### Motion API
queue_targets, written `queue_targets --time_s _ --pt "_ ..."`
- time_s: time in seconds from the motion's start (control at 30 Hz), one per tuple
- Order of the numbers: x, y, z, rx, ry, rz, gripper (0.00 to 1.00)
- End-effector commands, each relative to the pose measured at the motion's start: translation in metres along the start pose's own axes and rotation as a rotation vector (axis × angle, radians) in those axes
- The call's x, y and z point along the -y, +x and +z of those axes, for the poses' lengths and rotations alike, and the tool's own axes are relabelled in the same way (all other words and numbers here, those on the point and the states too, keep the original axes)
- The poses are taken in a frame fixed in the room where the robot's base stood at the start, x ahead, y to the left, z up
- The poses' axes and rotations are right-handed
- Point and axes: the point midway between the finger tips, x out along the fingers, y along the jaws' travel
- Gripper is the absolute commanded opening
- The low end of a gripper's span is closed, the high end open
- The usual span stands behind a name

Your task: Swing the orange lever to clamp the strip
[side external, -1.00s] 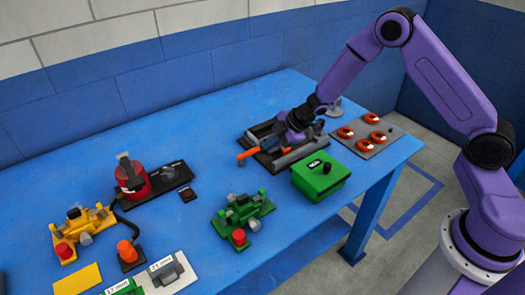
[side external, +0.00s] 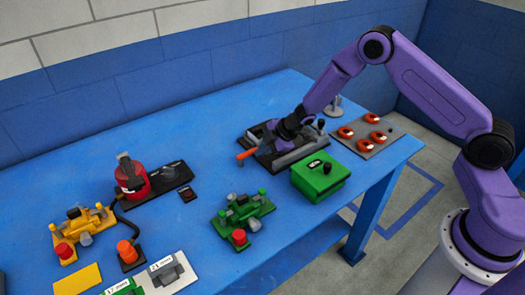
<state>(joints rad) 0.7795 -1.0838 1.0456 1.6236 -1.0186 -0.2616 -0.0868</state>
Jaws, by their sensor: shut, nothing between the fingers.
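The orange lever (side external: 247,154) sticks out to the left from the dark clamp fixture (side external: 300,154) near the back right of the blue table. My gripper (side external: 276,132) is low over the left part of this fixture, close to the inner end of the lever. It is shut and empty. The fingertips are dark against the dark fixture, so I cannot tell whether they touch the lever. The strip cannot be made out; my gripper and wrist cover part of the fixture.
A green box (side external: 320,177) with a black knob stands just in front of the fixture. A grey plate with orange-red rings (side external: 366,137) lies to the right. A green device (side external: 243,210), a red cylinder (side external: 131,180) and a yellow device (side external: 82,229) stand leftward. The table's back left is clear.

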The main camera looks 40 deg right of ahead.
Motion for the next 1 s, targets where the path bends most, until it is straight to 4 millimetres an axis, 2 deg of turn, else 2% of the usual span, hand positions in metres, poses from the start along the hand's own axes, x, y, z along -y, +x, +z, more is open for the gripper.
queue_targets --time_s 1.0 --pt "-0.011 0.003 0.005 -0.068 -0.129 -0.069 0.0"
